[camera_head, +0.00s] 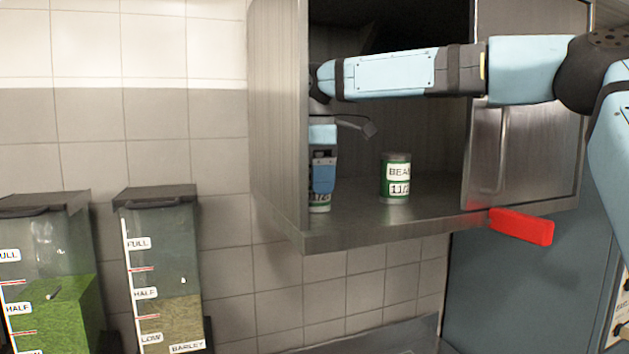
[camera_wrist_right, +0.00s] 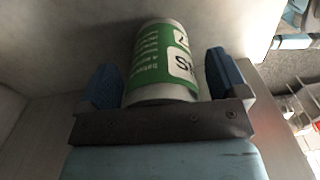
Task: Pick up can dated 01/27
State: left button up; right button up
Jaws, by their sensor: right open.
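My right gripper (camera_head: 323,178) reaches into the open cabinet at its left side, pointing down. In the right wrist view its two blue fingers (camera_wrist_right: 163,82) are apart, one on each side of a can with a green and white label (camera_wrist_right: 155,62). Small gaps show beside the can. In the head view that can (camera_head: 320,207) is mostly hidden behind the gripper, and its date is only partly visible and unclear. A second can (camera_head: 395,178), green with white labels reading "BEA" and "11/2", stands upright to the right on the shelf. My left gripper is not in view.
The cabinet's left wall (camera_head: 278,120) is close beside my right gripper. The shelf front edge (camera_head: 380,232) is bare. A red block-like object (camera_head: 521,226) juts out at the shelf's right. Two dispensers, one green-filled (camera_head: 52,320) and one labelled barley (camera_head: 168,310), stand lower left.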

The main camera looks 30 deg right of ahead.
jog(key=shift+s+a, duration=0.1)
jog(key=c, duration=1.2)
jog(key=shift+r, duration=0.15)
